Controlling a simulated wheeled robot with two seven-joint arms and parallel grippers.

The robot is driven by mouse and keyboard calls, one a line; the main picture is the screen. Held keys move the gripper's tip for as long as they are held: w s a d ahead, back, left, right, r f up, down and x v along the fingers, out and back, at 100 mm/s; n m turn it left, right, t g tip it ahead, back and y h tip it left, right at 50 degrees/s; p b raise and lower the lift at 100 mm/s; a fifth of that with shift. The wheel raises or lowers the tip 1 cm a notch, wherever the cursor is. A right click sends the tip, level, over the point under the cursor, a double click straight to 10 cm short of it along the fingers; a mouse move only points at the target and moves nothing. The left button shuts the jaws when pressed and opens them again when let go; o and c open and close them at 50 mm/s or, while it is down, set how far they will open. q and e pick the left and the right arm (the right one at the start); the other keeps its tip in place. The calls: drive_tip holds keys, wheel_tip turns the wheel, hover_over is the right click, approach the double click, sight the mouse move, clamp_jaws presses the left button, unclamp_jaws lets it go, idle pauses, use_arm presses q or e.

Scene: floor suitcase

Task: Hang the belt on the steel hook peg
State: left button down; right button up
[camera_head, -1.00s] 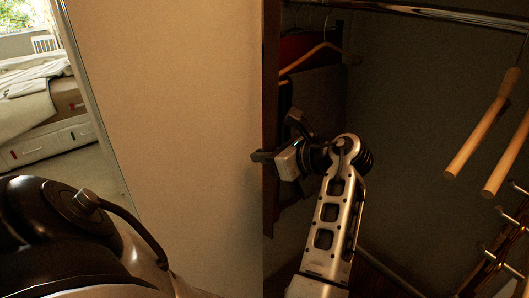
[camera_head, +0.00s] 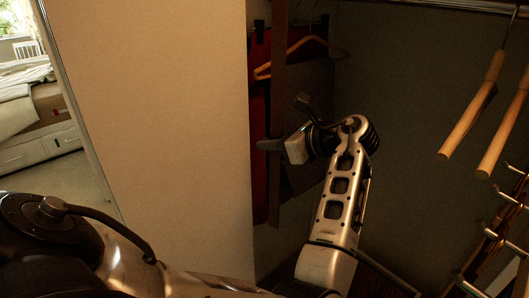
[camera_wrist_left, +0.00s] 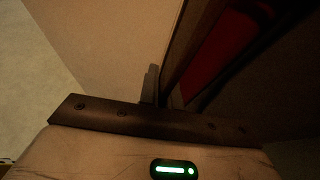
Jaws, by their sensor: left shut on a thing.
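The belt (camera_head: 279,75) appears as a long, flat, dark brown strap hanging upright in the closet, running from the top of the head view down past my left gripper. My left gripper (camera_head: 268,145) is shut on it partway along its length, beside the pale wall's edge. In the left wrist view a dark brown strap (camera_wrist_left: 190,45) rises from beside the gripper's fingers (camera_wrist_left: 150,84). Steel hook pegs (camera_head: 508,196) stick out of a wooden rack at the far right, well away from the gripper. Which peg is meant cannot be told. My right gripper is out of view.
Red and dark garments (camera_head: 260,105) hang behind the belt with a wooden hanger (camera_head: 290,62). Wooden hanger bars (camera_head: 468,120) hang at the right from the metal rail (camera_head: 430,5). The pale wall (camera_head: 155,120) stands left. The middle of the closet is open.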

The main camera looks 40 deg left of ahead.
use_arm(q)
drive_tip(key=w, duration=0.2)
drive_tip(key=w+f+b, duration=0.1)
drive_tip(key=w, duration=0.1)
drive_tip(key=shift+w+d+f, duration=0.1)
drive_tip(key=shift+w+d, duration=0.1)
drive_tip(key=shift+w, duration=0.2)
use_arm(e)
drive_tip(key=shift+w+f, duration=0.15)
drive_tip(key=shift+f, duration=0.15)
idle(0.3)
use_arm(q)
drive_tip(key=c, duration=1.5)
unclamp_jaws()
drive_tip(key=shift+c, duration=0.2)
